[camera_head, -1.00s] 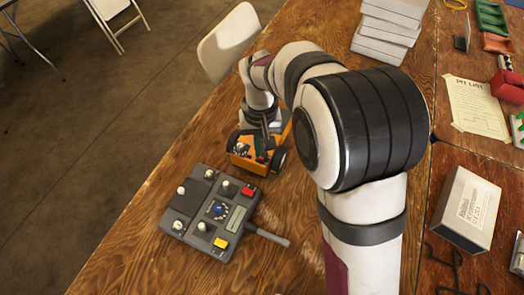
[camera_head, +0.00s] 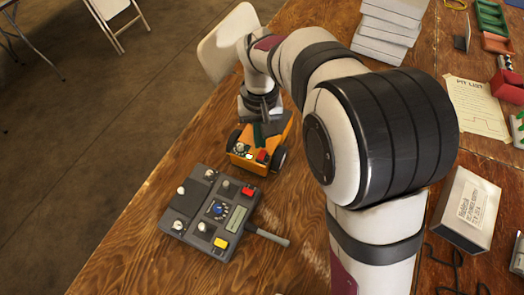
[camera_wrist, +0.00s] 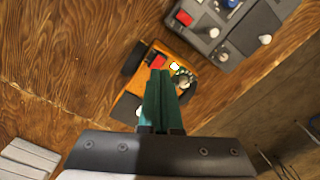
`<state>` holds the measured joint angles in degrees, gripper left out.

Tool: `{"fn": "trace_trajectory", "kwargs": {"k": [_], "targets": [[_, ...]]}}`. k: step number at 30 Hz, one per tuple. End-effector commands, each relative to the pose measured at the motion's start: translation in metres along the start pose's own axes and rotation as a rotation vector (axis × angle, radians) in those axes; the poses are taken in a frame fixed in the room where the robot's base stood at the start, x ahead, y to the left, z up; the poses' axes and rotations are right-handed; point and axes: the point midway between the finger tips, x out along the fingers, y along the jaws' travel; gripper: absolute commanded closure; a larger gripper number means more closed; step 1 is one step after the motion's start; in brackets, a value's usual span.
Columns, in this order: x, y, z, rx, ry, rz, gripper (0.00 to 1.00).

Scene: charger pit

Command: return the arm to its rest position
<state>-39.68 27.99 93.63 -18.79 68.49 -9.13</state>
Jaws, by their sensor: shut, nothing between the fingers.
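My gripper (camera_head: 259,130) is shut and empty. In the head view its green fingers hang over the back part of a small orange wheeled device (camera_head: 256,152). In the wrist view the closed fingers (camera_wrist: 162,90) point at the same orange device (camera_wrist: 180,55), which has a red block and a round knob on top. I cannot tell for certain whether the fingertips touch it. My arm reaches across the table from the right, bent down at the wrist.
A grey control box (camera_head: 210,212) with knobs and a side handle lies in front of the device. A white box (camera_head: 467,210), a paper list (camera_head: 476,106) and stacked pale boxes (camera_head: 387,30) are on the right. A white chair (camera_head: 228,42) stands past the table edge.

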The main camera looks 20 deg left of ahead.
Motion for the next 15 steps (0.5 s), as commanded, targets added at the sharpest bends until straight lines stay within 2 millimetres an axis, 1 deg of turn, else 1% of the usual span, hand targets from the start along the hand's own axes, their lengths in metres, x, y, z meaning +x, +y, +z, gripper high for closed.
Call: {"fn": "trace_trajectory", "kwargs": {"k": [3,6,15], "targets": [[-0.013,0.000,0.000,0.000,0.001,0.000,1.00],[-0.021,0.000,0.000,0.000,0.000,0.000,1.00],[-0.024,0.000,0.000,0.000,-0.001,0.000,1.00]]}}
